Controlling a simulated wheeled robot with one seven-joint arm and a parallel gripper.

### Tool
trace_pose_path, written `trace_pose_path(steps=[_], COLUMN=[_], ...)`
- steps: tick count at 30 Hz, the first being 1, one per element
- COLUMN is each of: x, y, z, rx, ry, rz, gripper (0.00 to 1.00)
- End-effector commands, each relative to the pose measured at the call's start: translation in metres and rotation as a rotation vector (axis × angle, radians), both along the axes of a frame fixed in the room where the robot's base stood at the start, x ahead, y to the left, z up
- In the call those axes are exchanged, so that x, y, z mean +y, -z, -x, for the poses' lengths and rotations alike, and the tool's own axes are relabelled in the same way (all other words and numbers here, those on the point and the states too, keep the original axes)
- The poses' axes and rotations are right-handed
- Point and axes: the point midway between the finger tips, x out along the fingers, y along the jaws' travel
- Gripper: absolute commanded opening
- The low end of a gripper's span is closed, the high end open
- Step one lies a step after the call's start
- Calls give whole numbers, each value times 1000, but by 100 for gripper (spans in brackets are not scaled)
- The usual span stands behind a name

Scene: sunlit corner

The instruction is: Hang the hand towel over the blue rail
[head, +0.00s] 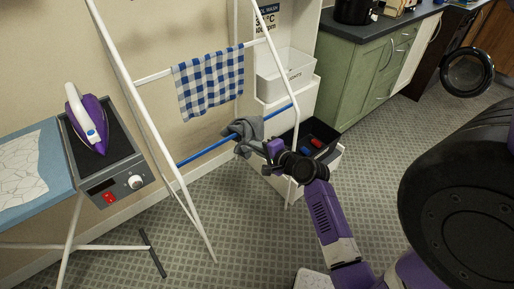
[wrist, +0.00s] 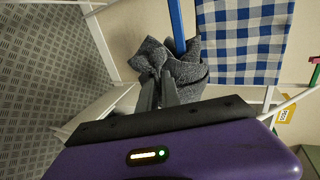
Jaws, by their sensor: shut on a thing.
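The grey hand towel (head: 243,131) is bunched at the blue rail (head: 208,151) of a white drying rack, near the rail's right part. In the wrist view the towel (wrist: 185,66) is crumpled around my gripper's fingertips, and the blue rail (wrist: 177,25) runs up from behind it. My gripper (head: 266,150) is shut on the towel, right beside the rail; its fingers show in the wrist view (wrist: 159,88). The towel overlaps the rail in both views. I cannot tell whether it rests on the rail or how far it falls on the far side.
A blue checked cloth (head: 210,84) hangs on the white rail above. White shelving with a white bin (head: 287,76) and a dark crate (head: 318,136) stands behind and right of the rack. An ironing board with an iron (head: 88,122) is at the left.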

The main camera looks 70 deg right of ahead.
Motion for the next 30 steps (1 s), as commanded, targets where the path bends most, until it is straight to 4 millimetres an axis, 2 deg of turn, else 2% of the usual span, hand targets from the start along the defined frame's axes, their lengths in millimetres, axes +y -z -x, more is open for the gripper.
trace_pose_path(steps=[9, 10, 13, 20, 24, 30], x=[0, 0, 0, 0, 0, 0], y=[1, 1, 1, 1, 1, 1], z=[-1, -1, -1, -1, -1, -1], rx=[-2, -2, -2, -2, -2, -2], ry=[0, 0, 0, 0, 0, 0], rz=[1, 1, 1, 1, 1, 1], gripper=[0, 11, 31, 33, 58, 60])
